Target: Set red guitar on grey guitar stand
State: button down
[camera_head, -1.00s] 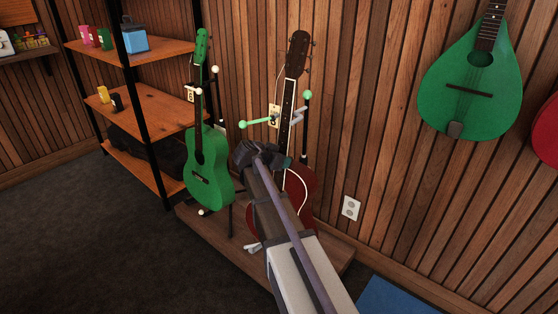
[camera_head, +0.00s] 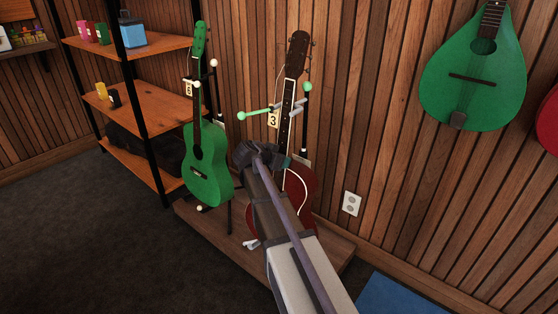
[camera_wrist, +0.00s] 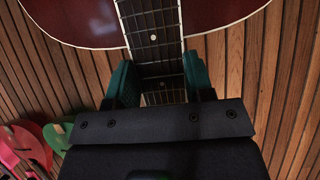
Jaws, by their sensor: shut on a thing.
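The red guitar (camera_head: 301,186) stands upright with its dark headstock (camera_head: 298,52) at the top. It is partly hidden behind my arm. My gripper (camera_wrist: 158,82) is shut on its neck, near the body, with one green finger on each side in the wrist view. The red body (camera_wrist: 85,18) fills the top of that view. The guitar stand has a dark post (camera_head: 305,120) with green-tipped arms (camera_head: 241,115) beside the neck. The guitar is in front of it. My arm hides the stand's lower part, so I cannot tell whether the guitar rests on it.
A green guitar (camera_head: 207,165) stands on another stand to the left, on the same low wooden platform (camera_head: 333,255). A shelf unit (camera_head: 150,105) is further left. A green mandolin-like instrument (camera_head: 460,85) hangs on the slatted wall at right, by a wall outlet (camera_head: 351,203).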

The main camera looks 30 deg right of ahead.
jog(key=shift+c, duration=2.1)
grip_release()
jog(key=p+v, duration=0.5)
jog(key=v, duration=0.6)
jog(key=shift+p, duration=0.4)
